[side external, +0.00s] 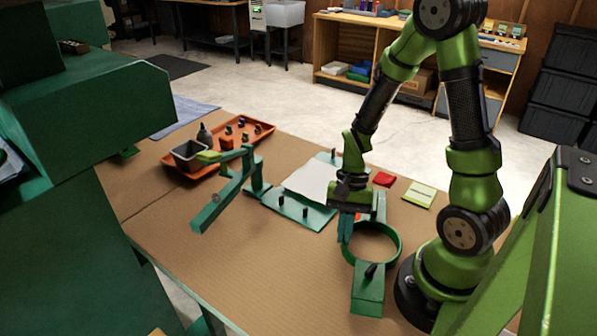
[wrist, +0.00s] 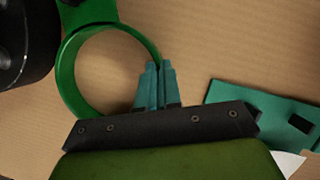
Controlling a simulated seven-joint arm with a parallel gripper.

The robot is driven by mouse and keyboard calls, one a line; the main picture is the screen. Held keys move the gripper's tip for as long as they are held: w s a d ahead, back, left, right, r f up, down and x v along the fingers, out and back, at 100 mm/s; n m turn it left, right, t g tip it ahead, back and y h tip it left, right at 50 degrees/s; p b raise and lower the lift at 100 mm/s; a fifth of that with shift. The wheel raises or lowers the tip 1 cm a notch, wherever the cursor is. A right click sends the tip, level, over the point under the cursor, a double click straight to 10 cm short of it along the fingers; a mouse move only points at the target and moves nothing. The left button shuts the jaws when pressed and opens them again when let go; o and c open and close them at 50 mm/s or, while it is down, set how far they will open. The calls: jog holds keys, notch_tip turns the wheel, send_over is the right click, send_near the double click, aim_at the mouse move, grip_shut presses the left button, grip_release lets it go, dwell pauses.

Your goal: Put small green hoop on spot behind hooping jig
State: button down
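The small green hoop (side external: 398,243) is a ring with a flat bracket at each end, low over the front right of the table. In the wrist view the hoop (wrist: 68,75) fills the upper left. My gripper (side external: 345,240) points down at the hoop's left rim. In the wrist view my gripper's teal fingers (wrist: 155,68) are close together on the rim, with a piece of it between them. The hooping jig (side external: 290,207) is a teal plate with dark pegs and a white sheet (side external: 309,182), left of my gripper. Its edge also shows in the wrist view (wrist: 255,105).
A green machine arm (side external: 225,197) juts over the table left of the jig. An orange tray (side external: 262,128) with small items and a grey bin (side external: 190,154) stands behind it. A red patch (side external: 384,179) and a pale green pad (side external: 420,194) lie behind the hoop. The front table is clear.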

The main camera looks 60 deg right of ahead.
notch_tip(320, 180, up, 9)
jog(key=w+a+f+n+g+h, duration=0.1)
jog(key=w+a+f+n, duration=0.1)
jog(key=a+n, duration=0.2)
jog(key=w+a+f+n+g+h, duration=0.1)
jog(key=a+n, duration=0.3)
jog(key=a, duration=0.4)
jog(key=w+a+f+n+g+h, duration=0.1)
jog(key=w+a+f+n+h, duration=0.1)
jog(key=a, duration=0.4)
jog(key=shift+w+a+f+n, duration=0.15)
jog(key=shift+w+f+n, duration=0.15)
jog(key=shift+n, duration=0.35)
jog(key=shift+w+a+f+n, duration=0.15)
jog(key=shift+w+f+n, duration=0.1)
jog(key=shift+n, duration=0.4)
jog(key=shift+w+a+r+n, duration=0.1)
jog(key=shift+w+a+n, duration=0.1)
jog(key=shift+w+n, duration=0.3)
jog(key=shift+f, duration=1.4)
jog(key=shift+f, duration=0.15)
jog(key=c, duration=1.3)
grip_release()
jog(key=shift+c, duration=0.2)
